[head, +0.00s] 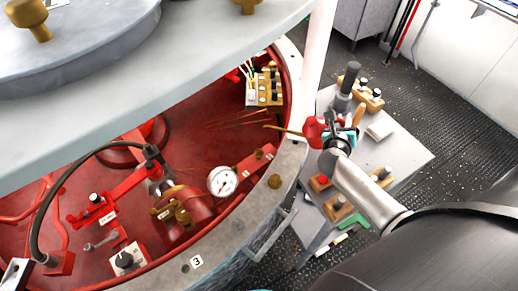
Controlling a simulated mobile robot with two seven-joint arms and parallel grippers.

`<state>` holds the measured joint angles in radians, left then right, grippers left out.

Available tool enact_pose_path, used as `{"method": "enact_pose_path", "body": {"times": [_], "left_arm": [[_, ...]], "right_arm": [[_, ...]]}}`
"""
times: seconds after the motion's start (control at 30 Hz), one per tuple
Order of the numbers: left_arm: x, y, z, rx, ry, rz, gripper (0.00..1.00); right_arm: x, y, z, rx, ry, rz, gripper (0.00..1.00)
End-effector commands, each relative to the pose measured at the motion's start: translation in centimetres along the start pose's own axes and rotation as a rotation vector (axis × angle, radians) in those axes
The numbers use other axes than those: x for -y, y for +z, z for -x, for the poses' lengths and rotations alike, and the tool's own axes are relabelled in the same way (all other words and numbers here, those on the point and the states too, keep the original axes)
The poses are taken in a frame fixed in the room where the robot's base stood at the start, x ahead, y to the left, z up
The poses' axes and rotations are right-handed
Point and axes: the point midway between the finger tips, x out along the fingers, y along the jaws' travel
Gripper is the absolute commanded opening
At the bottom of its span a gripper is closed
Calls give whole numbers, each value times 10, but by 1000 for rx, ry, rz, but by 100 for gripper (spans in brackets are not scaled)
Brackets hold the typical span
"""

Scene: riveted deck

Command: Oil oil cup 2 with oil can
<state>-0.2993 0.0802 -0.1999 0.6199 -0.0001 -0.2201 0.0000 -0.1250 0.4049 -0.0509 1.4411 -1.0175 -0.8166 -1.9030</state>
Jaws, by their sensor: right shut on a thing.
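My right gripper (337,141) is shut on a small red oil can (315,131). It holds the can above the grey side table, just outside the round housing. The can's thin brass spout (284,129) points left, over the housing's rim. Small brass fittings that look like oil cups sit on the rim (274,181) and on the red bar inside (260,155). I cannot read a number 2 on any of them. The spout is apart from both fittings. My left gripper is not in view.
The red housing holds a dial gauge (222,181), a brass valve (183,214), a black hose and a switch box (125,259). A tag marked 3 (196,262) is on the rim. A grey lid (140,110) overhangs the housing. The side table (408,158) carries several small blocks.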

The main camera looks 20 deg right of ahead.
Motion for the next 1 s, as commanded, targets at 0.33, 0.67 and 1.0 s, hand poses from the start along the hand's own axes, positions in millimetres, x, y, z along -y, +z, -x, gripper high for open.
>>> {"method": "enact_pose_path", "body": {"times": [0.33,0.67,1.0], "left_arm": [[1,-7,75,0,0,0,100],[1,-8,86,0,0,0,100],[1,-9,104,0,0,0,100]], "right_arm": [[36,55,14,-16,42,-102,0],[45,55,12,-41,92,-222,0],[57,60,12,-74,164,-398,0]]}}
